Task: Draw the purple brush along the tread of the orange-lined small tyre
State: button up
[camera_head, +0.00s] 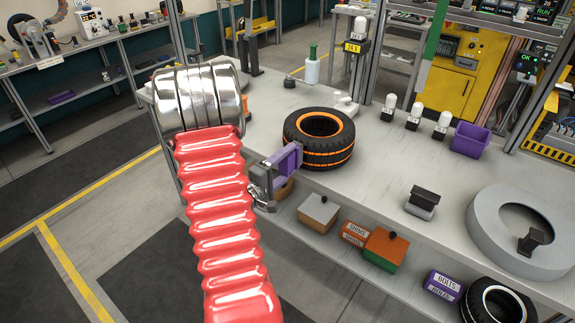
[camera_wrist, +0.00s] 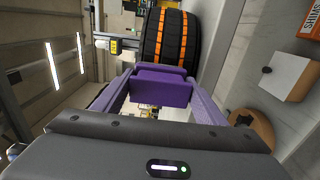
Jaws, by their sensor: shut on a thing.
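The small tyre with orange lines (camera_head: 326,158) lies flat on the grey workbench, near its front edge. In the wrist view its black and orange tread (camera_wrist: 171,38) fills the top middle. My gripper (camera_wrist: 160,100) is shut on the purple brush (camera_wrist: 162,88), a block held between its two fingers. In the head view the brush (camera_head: 288,160) is at the left front side of the tyre, close to its tread. I cannot tell whether it touches the tread. The brush's working face is hidden in the wrist view.
A large grey ring (camera_head: 480,225) stands on the bench at right, with a dark-topped block (camera_head: 421,203) nearer the tyre. Boxes (camera_head: 384,249) and another tyre (camera_head: 497,302) are on the lower shelf.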

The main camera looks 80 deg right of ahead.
jog(key=shift+w+d, duration=0.35)
jog(key=shift+w, duration=0.4)
jog(key=shift+s, duration=0.1)
jog(key=shift+s+a, duration=0.25)
jog(key=shift+s, duration=0.25)
jog(key=shift+s+a, duration=0.25)
jog(key=shift+s, duration=0.25)
jog(key=shift+w+d, duration=0.1)
jog(key=shift+w, duration=0.1)
jog(key=shift+w+d, duration=0.2)
jog(key=shift+w, duration=0.25)
jog(key=shift+w+d, duration=0.2)
jog(key=shift+w, duration=0.25)
jog(key=shift+s, duration=0.15)
jog(key=shift+s+a, duration=0.25)
jog(key=shift+s, duration=0.2)
